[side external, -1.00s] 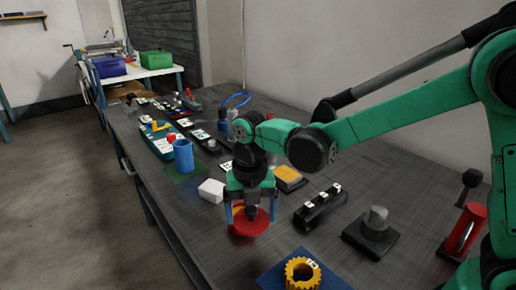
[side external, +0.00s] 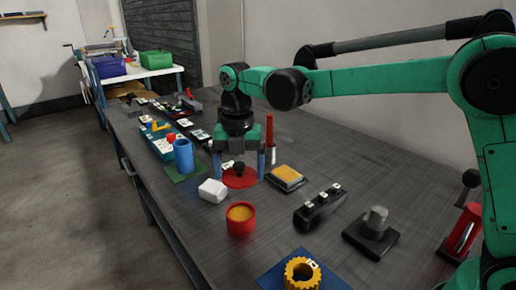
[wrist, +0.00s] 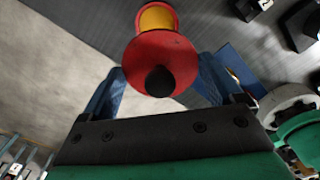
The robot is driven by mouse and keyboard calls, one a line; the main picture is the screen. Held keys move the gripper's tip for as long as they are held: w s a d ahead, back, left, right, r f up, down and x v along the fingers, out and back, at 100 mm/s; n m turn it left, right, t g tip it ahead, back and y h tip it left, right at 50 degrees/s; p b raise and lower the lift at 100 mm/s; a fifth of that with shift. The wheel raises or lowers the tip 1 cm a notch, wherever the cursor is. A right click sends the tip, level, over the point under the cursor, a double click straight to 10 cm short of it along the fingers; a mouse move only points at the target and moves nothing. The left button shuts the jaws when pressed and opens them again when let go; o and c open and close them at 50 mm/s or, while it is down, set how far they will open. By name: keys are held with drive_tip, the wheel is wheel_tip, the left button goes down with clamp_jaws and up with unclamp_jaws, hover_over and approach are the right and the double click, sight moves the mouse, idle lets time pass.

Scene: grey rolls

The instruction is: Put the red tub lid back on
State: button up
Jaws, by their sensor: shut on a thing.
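The red tub (side external: 241,221) stands open and upright on the table, with orange-yellow contents showing. The red lid (side external: 239,180), a round disc with a black knob (side external: 239,168), is between the blue fingers of my gripper (side external: 239,177), behind the tub in the side view. In the wrist view the lid (wrist: 150,55) fills the gap between the fingertips, knob towards the camera. My gripper is shut on the lid by its edge. The lid overlaps part of the tub (wrist: 157,18) there. I cannot tell the lid's exact height above the table.
A white block (side external: 212,191) lies left of the lid, and a blue cup (side external: 183,156) stands beyond it. A black tray with an orange top (side external: 287,176) lies to the right. A red upright cylinder (side external: 270,128) is behind my gripper. A yellow gear (side external: 302,272) is in front.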

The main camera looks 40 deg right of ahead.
drive_tip(key=shift+w+d+f, duration=0.15)
drive_tip(key=shift+w+f, duration=0.15)
drive_tip(key=shift+f, duration=0.25)
drive_tip(key=shift+w+d+f, duration=0.15)
drive_tip(key=shift+w+f, duration=0.15)
drive_tip(key=shift+f, duration=0.25)
hover_over(241, 214)
drive_tip(key=shift+f, duration=2.9)
drive_tip(key=shift+f, duration=0.25)
drive_tip(key=shift+f, duration=0.55)
drive_tip(key=o, duration=1)
drive_tip(key=shift+s+r, duration=0.1)
drive_tip(key=shift+r, duration=2.7)
